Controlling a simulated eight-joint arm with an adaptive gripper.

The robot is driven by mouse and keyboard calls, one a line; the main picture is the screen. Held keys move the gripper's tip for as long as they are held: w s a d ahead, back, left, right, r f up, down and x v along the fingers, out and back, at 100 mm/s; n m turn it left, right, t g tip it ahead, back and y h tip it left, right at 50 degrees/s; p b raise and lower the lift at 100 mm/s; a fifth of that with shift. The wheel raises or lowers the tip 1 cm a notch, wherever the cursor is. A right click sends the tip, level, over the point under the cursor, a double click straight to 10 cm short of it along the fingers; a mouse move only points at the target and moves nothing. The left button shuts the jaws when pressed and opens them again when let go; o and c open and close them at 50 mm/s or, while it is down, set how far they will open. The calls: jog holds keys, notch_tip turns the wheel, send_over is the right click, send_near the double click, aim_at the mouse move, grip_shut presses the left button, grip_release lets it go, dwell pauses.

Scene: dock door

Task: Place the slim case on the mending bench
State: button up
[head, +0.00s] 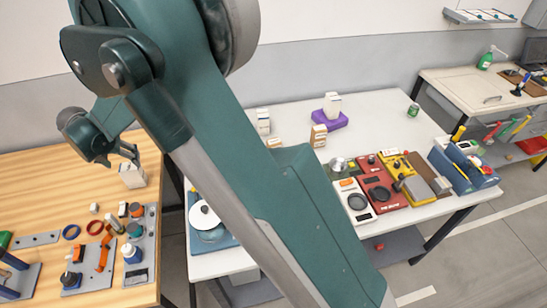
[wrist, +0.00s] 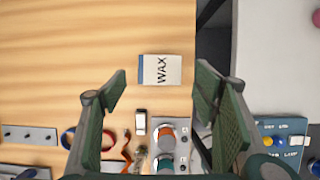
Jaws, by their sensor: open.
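My gripper (head: 126,152) is open over the wooden bench (head: 60,165), near its right edge. A white box marked WAX (wrist: 160,70), with a blue edge, is the thing nearest the jaws. It lies ahead of and between the open fingers (wrist: 160,88) in the wrist view, and no finger is seen touching it. In the head view the white box (head: 133,175) stands just below the gripper, its top partly hidden by it. No label names a slim case or the mending bench, so I cannot tell which things these are.
The wooden bench also holds a grey tool plate (head: 140,245), tape rings and bottles. A dark gap separates it from the white table (head: 285,118), which carries small boxes, a purple tray (head: 330,121) and red and yellow devices. Another bench (head: 465,88) stands at the right.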

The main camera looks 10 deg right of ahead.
jog(key=s+d+r+m, duration=0.2)
jog(key=d+r+m, duration=0.5)
jog(key=d, duration=0.6)
jog(key=s+d+r+m, duration=0.2)
jog(key=d+r+m, duration=0.2)
jog(key=d+r, duration=0.65)
jog(key=s+d+r+m+t, duration=0.1)
jog(key=s+d+r+m, duration=0.1)
jog(key=s+d+m, duration=0.5)
jog(key=s+d+r+m, duration=0.2)
jog(key=s+d, duration=0.1)
jog(key=d, duration=0.8)
jog(key=s+d+f+m+t, duration=0.1)
jog(key=s+d+f+m, duration=0.1)
jog(key=s+d+m, duration=0.6)
jog(key=s+d+f+m, duration=0.2)
jog(key=s+d+m, duration=0.6)
jog(key=s, duration=0.5)
jog(key=shift+d+t, duration=0.4)
jog(key=shift+d, duration=0.3)
jog(key=shift+f+b, duration=1.7)
